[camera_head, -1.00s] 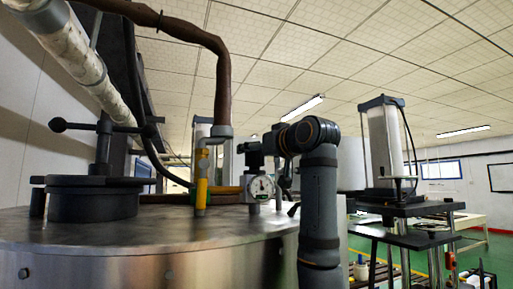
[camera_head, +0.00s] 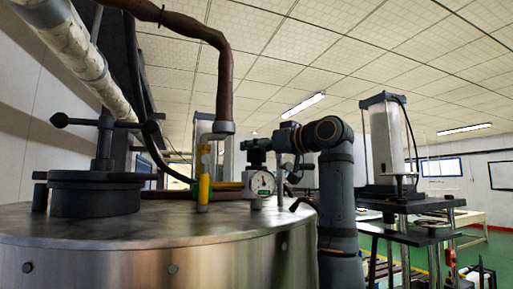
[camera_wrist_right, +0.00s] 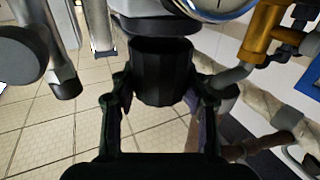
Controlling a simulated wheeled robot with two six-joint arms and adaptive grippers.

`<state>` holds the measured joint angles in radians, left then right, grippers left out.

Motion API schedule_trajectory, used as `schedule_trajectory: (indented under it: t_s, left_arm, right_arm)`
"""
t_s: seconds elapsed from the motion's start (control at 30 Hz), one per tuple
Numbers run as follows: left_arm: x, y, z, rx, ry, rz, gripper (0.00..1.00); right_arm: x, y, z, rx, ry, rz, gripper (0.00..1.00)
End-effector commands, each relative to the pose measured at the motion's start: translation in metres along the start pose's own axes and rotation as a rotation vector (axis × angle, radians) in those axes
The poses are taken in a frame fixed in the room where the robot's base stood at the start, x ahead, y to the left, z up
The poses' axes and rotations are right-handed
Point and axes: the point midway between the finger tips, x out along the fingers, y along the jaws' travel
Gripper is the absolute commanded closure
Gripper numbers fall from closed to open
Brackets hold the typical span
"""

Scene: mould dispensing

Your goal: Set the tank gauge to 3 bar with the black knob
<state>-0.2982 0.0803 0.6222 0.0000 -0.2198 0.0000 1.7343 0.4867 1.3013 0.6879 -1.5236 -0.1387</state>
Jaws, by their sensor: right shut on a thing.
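The round white tank gauge (camera_head: 262,184) stands upright on the metal tank top, with a green patch low on its dial. Its needle is too small to read. In the right wrist view the gauge (camera_wrist_right: 214,6) is cut off at the top edge. The black ribbed knob (camera_wrist_right: 163,70) is between the fingers of my right gripper (camera_wrist_right: 163,88), which is shut on it. In the head view my right gripper (camera_head: 268,146) reaches in from the right, just above the gauge, and small dark parts blend together there. My left gripper is not in view.
The tank (camera_head: 130,232) fills the lower left. A black lid clamp (camera_head: 97,192) stands farther left. A machine on a black stand (camera_head: 390,190) is at right.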

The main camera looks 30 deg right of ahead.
Motion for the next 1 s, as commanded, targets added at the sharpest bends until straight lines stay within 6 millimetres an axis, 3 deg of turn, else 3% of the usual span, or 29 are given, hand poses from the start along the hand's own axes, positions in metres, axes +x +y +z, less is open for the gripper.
schedule_trajectory:
  t_s: [0.3, 0.33, 0.5, 0.83, 1.0]
  left_arm:
    - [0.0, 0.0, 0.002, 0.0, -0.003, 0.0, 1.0]
    - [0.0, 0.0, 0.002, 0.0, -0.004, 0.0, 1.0]
    - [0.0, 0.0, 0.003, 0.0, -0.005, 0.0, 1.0]
    - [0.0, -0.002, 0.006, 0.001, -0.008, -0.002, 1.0]
    - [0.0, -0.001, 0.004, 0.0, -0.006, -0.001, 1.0]
  right_arm:
    - [0.0, 0.0, 0.001, 0.001, 0.0, -0.016, 0.85]
    - [0.0, 0.0, 0.001, 0.001, 0.0, -0.016, 0.52]
    - [0.0, 0.0, 0.0, 0.001, 0.0, -0.015, 0.29]
    - [-0.003, 0.001, 0.0, 0.0, 0.002, -0.014, 0.29]
    - [-0.03, 0.002, 0.0, -0.002, 0.003, -0.009, 0.29]
